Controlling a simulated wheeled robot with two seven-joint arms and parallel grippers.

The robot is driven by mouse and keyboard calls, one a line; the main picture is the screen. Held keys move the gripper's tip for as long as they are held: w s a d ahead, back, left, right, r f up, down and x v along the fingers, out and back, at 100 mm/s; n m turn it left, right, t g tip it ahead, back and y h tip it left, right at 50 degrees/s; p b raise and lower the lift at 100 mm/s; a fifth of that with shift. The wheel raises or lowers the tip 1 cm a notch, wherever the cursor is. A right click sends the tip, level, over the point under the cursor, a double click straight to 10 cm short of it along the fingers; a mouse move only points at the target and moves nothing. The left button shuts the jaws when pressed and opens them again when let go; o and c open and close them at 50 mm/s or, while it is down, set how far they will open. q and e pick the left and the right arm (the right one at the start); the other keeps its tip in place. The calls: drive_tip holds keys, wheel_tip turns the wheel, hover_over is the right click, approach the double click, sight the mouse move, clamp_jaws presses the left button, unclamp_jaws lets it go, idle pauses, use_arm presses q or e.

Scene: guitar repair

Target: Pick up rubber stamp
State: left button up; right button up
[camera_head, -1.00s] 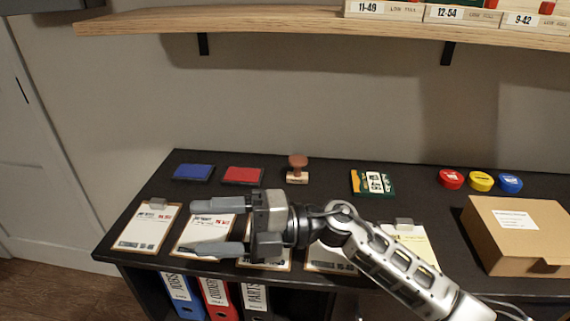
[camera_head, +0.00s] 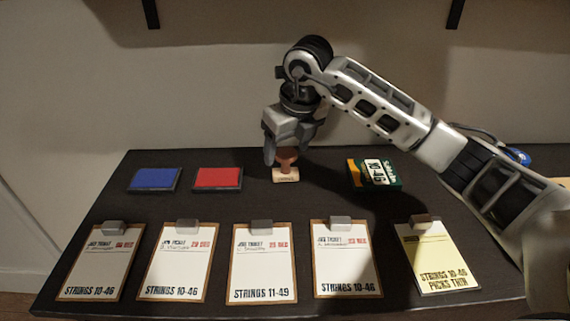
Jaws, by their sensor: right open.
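The rubber stamp (camera_head: 286,174) stands upright on the dark table, toward the back middle. It has a pale wooden base and a brown rounded handle. My right gripper (camera_head: 284,158) points down from above, with its open fingers at the stamp's handle. One finger shows to the left of the handle and the other is to its right, partly behind it. I cannot tell whether either finger touches the handle. My left gripper is not in view.
A red ink pad (camera_head: 218,178) and a blue ink pad (camera_head: 155,179) lie left of the stamp. Small string packs (camera_head: 377,173) lie to its right. Several clipboards with job tickets (camera_head: 263,258) line the front of the table (camera_head: 120,203).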

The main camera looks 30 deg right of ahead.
sight(285, 155)
drive_tip(key=shift+x, duration=1.25)
drive_tip(key=c, duration=1)
drive_tip(key=shift+r, duration=0.1)
drive_tip(key=shift+s+a+r+b, duration=0.1)
drive_tip(key=shift+a+r+b, duration=0.05)
drive_tip(key=shift+r+b, duration=0.2)
drive_tip(key=v, duration=0.4)
drive_tip(key=w+v, duration=0.1)
drive_tip(key=v, duration=0.1)
drive_tip(key=shift+a+r, duration=0.2)
drive_tip(key=shift+r, duration=0.05)
drive_tip(key=s+a, duration=0.2)
drive_tip(key=s, duration=0.3)
drive_tip(key=s+a+b, duration=0.1)
drive_tip(key=s+a, duration=0.2)
drive_tip(key=s, duration=0.3)
drive_tip(key=s+a, duration=0.3)
drive_tip(key=s, duration=0.3)
drive_tip(key=shift+s+a+b, duration=0.15)
drive_tip(key=shift+b, duration=0.25)
